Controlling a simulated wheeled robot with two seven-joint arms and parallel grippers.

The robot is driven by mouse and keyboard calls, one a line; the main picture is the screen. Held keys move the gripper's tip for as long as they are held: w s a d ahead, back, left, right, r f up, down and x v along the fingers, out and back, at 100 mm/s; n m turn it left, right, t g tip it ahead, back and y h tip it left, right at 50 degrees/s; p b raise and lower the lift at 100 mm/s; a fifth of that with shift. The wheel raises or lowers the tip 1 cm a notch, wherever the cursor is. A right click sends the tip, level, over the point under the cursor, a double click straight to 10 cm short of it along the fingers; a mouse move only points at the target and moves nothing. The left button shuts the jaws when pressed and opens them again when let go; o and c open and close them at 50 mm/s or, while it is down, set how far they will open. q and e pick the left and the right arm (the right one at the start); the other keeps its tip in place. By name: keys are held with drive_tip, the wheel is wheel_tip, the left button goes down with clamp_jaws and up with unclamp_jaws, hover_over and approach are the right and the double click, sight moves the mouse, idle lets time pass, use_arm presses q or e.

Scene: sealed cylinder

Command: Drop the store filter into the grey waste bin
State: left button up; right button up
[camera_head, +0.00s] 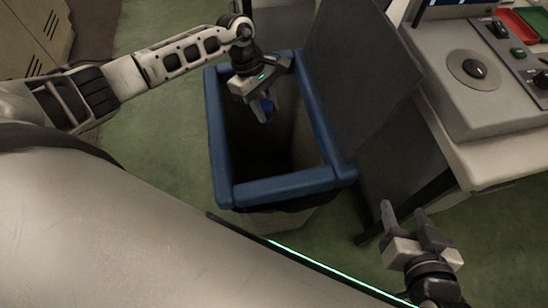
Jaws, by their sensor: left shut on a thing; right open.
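The waste bin (283,187) stands on the green floor in front of me. It has a thick blue rim, a pale body and a dark open inside. My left gripper (262,110) reaches in from the left and is over the bin's opening, within the rim. It is shut on a small blue thing, the filter (266,106), which is mostly hidden by the fingers. My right gripper (413,222) is at the lower right, open and empty, with its fingers apart, away from the bin.
A dark grey panel (362,65) stands upright along the bin's right side. A bench with a control console (478,80), a round knob and red and green trays is at the right. A beige cabinet (35,35) is at the top left. Green floor (160,165) is clear left of the bin.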

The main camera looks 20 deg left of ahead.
use_arm(q)
drive_tip(key=o, duration=1.1)
drive_tip(key=shift+c, duration=0.2)
drive_tip(key=v, duration=1.6)
drive_tip(key=shift+a, duration=0.1)
